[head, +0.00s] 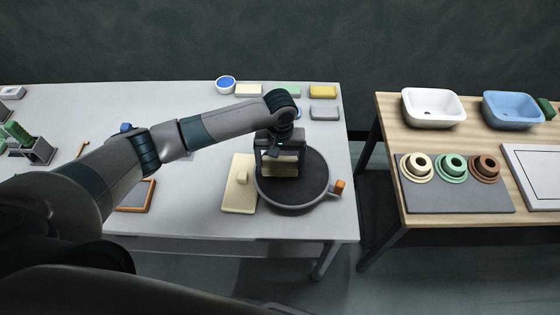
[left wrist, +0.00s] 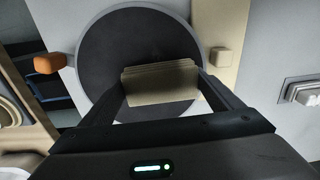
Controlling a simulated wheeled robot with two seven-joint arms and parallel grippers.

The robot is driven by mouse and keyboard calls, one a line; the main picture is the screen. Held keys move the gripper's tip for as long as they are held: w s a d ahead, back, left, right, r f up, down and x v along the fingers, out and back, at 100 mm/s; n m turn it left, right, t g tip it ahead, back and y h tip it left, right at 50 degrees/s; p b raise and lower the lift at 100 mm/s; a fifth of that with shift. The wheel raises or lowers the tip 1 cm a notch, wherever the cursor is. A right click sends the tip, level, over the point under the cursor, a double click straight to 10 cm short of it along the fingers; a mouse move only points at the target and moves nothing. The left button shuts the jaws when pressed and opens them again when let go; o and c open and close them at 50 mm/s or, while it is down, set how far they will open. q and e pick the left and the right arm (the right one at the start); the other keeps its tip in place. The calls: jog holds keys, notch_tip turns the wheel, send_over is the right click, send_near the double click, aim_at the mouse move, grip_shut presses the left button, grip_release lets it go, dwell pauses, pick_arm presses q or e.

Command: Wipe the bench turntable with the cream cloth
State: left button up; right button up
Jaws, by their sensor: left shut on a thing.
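The bench turntable (head: 313,192) is a dark round disc with a grey rim and an orange-tipped handle, near the right end of the grey table. It also fills the middle of the left wrist view (left wrist: 110,50). My left gripper (head: 280,165) is over the turntable, pointing down, shut on the folded cream cloth (head: 281,169). In the left wrist view the cloth (left wrist: 160,84) lies between both fingers, over the disc. I cannot tell for sure whether it touches the disc. My right gripper is in neither view.
A cream board with a knob (head: 238,197) lies just left of the turntable. Several small coloured blocks and a blue-topped bowl (head: 225,84) line the table's back edge. A gap separates this table from the wooden table (head: 390,118) with basins (head: 433,108) at right.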

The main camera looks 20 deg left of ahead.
aim_at(275, 183)
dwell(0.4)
pick_arm(q)
jog(key=shift+s+a+r+p, duration=0.15)
jog(key=shift+s+p, duration=0.85)
jog(key=shift+p, duration=0.1)
jog(key=shift+s, duration=0.3)
jog(key=shift+s+a, duration=0.15)
jog(key=shift+s, duration=0.75)
jog(key=shift+s+a, duration=0.1)
jog(key=shift+s, duration=0.75)
jog(key=shift+f+b, duration=0.35)
jog(key=shift+f, duration=0.7)
jog(key=shift+w+d, duration=0.15)
jog(key=shift+w, duration=0.9)
jog(key=shift+w+d, duration=0.15)
jog(key=shift+w, duration=0.85)
jog(key=shift+w+d, duration=0.1)
jog(key=shift+w, duration=0.9)
